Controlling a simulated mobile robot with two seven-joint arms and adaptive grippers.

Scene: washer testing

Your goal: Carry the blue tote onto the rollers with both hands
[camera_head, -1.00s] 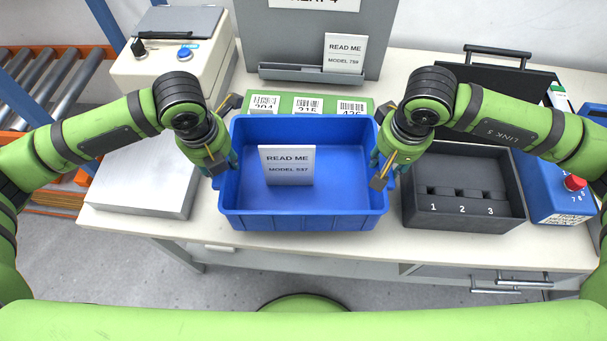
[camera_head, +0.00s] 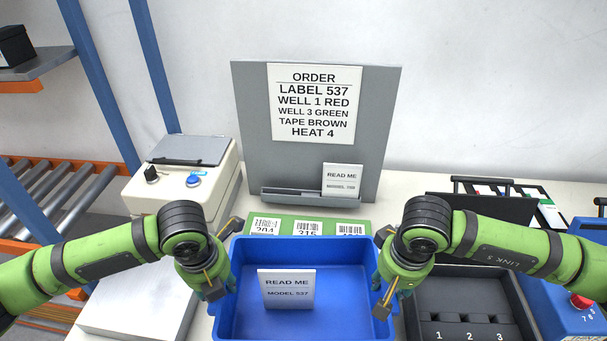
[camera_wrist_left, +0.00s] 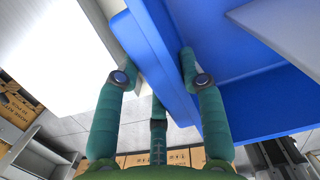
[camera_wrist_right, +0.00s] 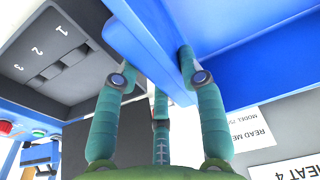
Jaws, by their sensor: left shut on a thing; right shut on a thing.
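The blue tote (camera_head: 345,290) is at the bottom middle of the head view, its near side cut off by the frame. A white card reading "READ ME MODEL 537" (camera_head: 286,289) stands in it. My left gripper (camera_head: 215,283) is shut on the tote's left wall; the left wrist view shows its fingers on both sides of the blue wall (camera_wrist_left: 160,65). My right gripper (camera_head: 392,288) is shut on the right wall, which also shows between its fingers in the right wrist view (camera_wrist_right: 150,50). The rollers (camera_head: 62,205) are on an orange-framed conveyor at the far left.
A cream device (camera_head: 190,185) with a knob and blue button stands between tote and rollers. A grey order board (camera_head: 375,130) and green label strip (camera_head: 330,222) are behind the tote. A dark three-well tray (camera_head: 465,300) is at right. Blue posts (camera_head: 100,80) rise by the rollers.

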